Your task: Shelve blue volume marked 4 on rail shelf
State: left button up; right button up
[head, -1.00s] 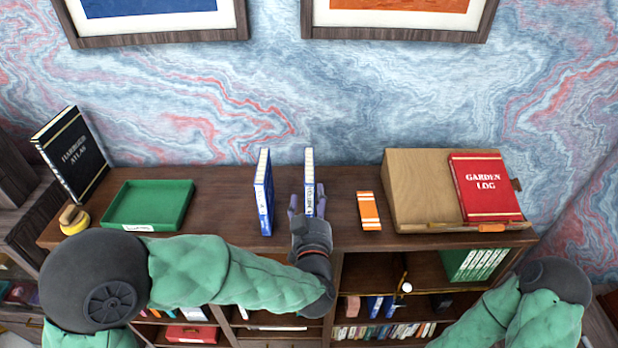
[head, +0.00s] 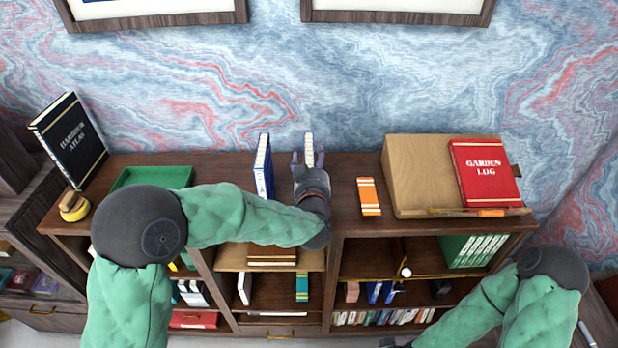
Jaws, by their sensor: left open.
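Two slim blue-and-white volumes stand upright and apart on the cabinet top. The left one (head: 263,167) shows its blue side. The other (head: 309,147) is at my left gripper (head: 308,160), which is open with a finger on either side of it; contact cannot be told. I cannot read a 4 on either volume. A brass rail (head: 377,275) runs along a shelf in the cabinet's right bay, which may be the rail shelf. My right arm is at the lower right; its fingertips are out of view.
A green tray (head: 152,177), black atlas (head: 70,140) and yellow object (head: 74,207) are at the left. An orange item (head: 369,196) lies right of my left gripper. A wooden stand (head: 420,175) holds the red Garden Log (head: 484,172). Green volumes (head: 475,251) fill the right bay's right side.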

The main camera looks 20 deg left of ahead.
pick_arm(q)
grip_shut()
jog(key=shift+r, duration=0.1)
